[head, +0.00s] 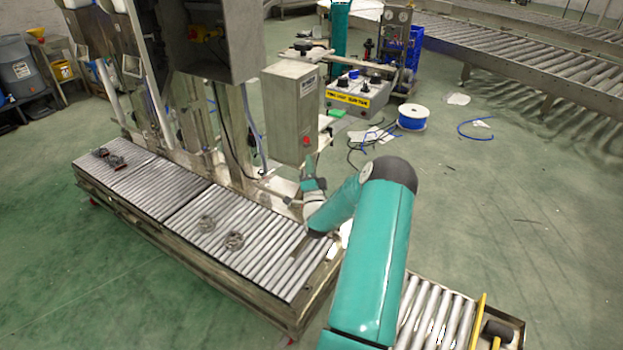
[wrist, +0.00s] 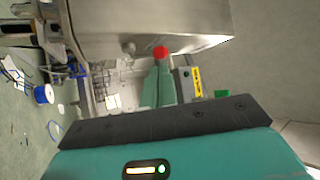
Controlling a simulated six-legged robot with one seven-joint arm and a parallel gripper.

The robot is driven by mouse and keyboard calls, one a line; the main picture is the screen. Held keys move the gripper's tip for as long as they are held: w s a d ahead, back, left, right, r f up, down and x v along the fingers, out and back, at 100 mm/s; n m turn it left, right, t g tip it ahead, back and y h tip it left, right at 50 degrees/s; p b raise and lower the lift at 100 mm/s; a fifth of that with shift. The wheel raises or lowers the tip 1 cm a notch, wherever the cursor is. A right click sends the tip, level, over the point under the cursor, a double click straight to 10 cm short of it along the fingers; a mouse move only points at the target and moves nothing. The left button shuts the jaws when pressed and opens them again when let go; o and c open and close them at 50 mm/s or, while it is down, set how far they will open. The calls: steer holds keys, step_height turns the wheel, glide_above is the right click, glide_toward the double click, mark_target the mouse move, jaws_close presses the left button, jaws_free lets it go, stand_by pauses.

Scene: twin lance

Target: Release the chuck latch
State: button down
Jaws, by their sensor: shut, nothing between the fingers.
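A grey metal box (head: 291,112) hangs over the roller conveyor and has a red button (head: 306,141) low on its face. In the wrist view the red button (wrist: 161,52) shows at the edge of the metal box (wrist: 190,22). My gripper (head: 309,164) is at the end of my teal arm, just below the button. In the wrist view my gripper (wrist: 157,78) has its teal fingers shut and empty, with their tips close under the red button. I cannot tell whether they touch it. No part is clearly marked as the chuck latch.
A roller conveyor (head: 180,204) with small dark metal parts (head: 233,240) on it runs below the box. A control box with a yellow label (head: 350,99) stands behind. A blue cable spool (head: 412,117) and loose cables lie on the floor. Open floor is at the right.

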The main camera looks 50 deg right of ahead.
mark_target(309, 140)
steer(key=x, duration=0.4)
steer(key=shift+w+d+r, duration=0.15)
steer(key=shift+w+d, duration=0.1)
steer(key=shift+w, duration=0.05)
steer(key=shift+d+r+m+g+y, duration=0.1)
steer(key=shift+r+m+g+y, duration=0.2)
steer(key=shift+m+g, duration=0.25)
steer(key=shift+d+r+m+g+y, duration=0.3)
steer(key=shift+r+m+g, duration=0.25)
steer(key=shift+m+g, duration=0.25)
steer(key=d+m+g+y, duration=0.1)
steer(key=y, duration=0.1)
steer(key=d+r+m+g+y, duration=0.1)
steer(key=m+g+y, duration=0.1)
steer(key=d+r+m+g+y, duration=0.1)
steer(key=d+m, duration=0.1)
steer(key=shift+w+r+g+y, duration=0.1)
steer(key=shift+w+g+y, duration=0.15)
steer(key=shift+g+y, duration=0.15)
steer(key=shift+r, duration=0.1)
steer(key=shift+r, duration=0.7)
